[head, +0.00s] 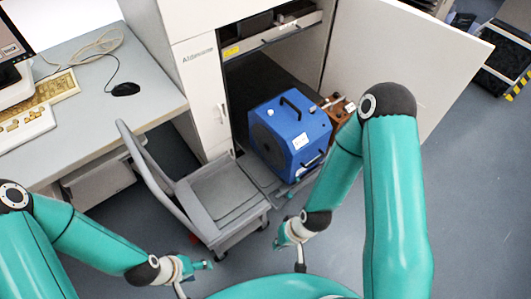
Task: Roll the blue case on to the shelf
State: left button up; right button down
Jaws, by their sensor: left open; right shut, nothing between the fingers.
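The blue case (291,137) is a box with cut corners, a dark handle on top and another handle low on its front. It sits at the mouth of the white cabinet's (208,85) lower opening, on or just above a low grey surface (262,180); its underside is hidden. The dark floor of the opening (243,85) shows behind it. My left gripper (197,276) is open and empty, in front of the grey cart and away from the case. My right gripper (286,246) is shut and empty, in front of the case and apart from it.
A grey cart (220,196) with an upright folding handle stands left of the case. A brown item (337,108) is beside the case on the right. The cabinet door (400,60) stands open to the right. A desk (150,95) is at left. Blue-grey floor is clear at right.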

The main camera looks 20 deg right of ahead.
jog(key=w+f+n+t+h+b, duration=0.1)
jog(key=w+f+n+t+b, duration=0.15)
jog(key=w+f+b, duration=0.45)
jog(key=n+t+h+b, duration=1.1)
jog(key=n+t+b, duration=0.15)
jog(key=b, duration=1.55)
send_near(266, 147)
jog(key=w, duration=0.5)
jog(key=shift+w+d+m+b, duration=0.1)
jog(key=shift+d+m+b, duration=0.25)
jog(key=shift+d, duration=0.35)
jog(key=shift+w+d, duration=0.2)
jog(key=shift+d, duration=0.5)
jog(key=shift+d+r, duration=0.1)
